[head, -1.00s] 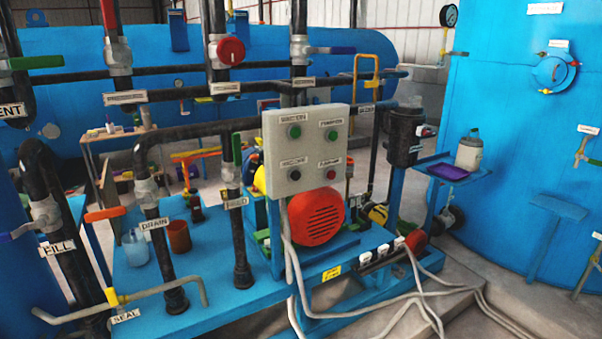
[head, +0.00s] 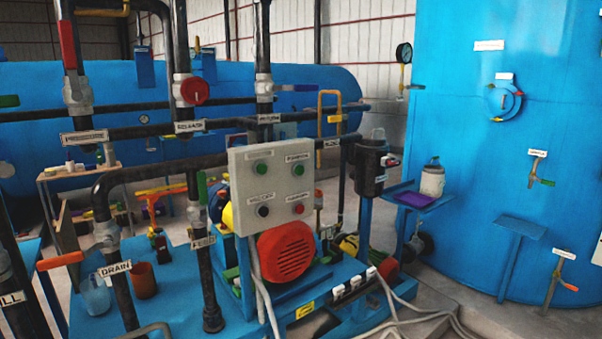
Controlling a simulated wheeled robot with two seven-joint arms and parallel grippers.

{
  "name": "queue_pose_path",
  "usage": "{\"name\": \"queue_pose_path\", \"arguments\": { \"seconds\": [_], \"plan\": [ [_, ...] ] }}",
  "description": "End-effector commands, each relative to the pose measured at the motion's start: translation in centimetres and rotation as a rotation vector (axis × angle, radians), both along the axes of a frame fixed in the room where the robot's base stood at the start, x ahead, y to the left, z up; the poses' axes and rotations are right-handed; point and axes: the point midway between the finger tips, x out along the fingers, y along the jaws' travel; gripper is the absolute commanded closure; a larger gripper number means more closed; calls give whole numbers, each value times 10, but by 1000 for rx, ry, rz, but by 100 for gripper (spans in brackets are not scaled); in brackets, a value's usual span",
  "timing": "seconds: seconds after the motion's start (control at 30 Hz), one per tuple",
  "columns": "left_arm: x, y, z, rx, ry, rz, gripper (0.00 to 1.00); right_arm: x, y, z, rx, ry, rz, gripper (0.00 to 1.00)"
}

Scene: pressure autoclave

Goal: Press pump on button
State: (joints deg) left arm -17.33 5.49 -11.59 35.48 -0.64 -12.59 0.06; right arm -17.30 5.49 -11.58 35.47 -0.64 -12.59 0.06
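A light grey control box (head: 280,190) stands upright in the middle of the head view, above the round red pump motor cover (head: 286,251). It carries two green buttons on top, an upper left one (head: 261,168) and an upper right one (head: 297,170). Below them are a dark button (head: 263,211) and a red button (head: 298,209). A small white label sits above each button. The label text is too blurred to read surely; the upper right one looks like a pump label. Neither of my grippers shows in the view.
Black vertical pipes (head: 206,275) stand left of the box. A white-labelled horizontal pipe runs behind it. Grey cables (head: 258,290) hang below it. A blue tank (head: 500,150) fills the right side, with a small blue shelf (head: 430,200) holding a white bottle (head: 432,181).

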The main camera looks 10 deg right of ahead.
Motion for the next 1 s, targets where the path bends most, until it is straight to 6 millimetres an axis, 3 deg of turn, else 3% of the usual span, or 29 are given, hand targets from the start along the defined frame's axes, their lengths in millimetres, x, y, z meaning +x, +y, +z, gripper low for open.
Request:
{"name": "queue_pose_path", "arguments": {
  "seconds": [0.03,0.2,0.3,1.0],
  "plan": [
    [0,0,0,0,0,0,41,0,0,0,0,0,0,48],
    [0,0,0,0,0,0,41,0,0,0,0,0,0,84],
    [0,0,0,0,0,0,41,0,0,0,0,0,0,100],
    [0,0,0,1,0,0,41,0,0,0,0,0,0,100]
  ]
}}
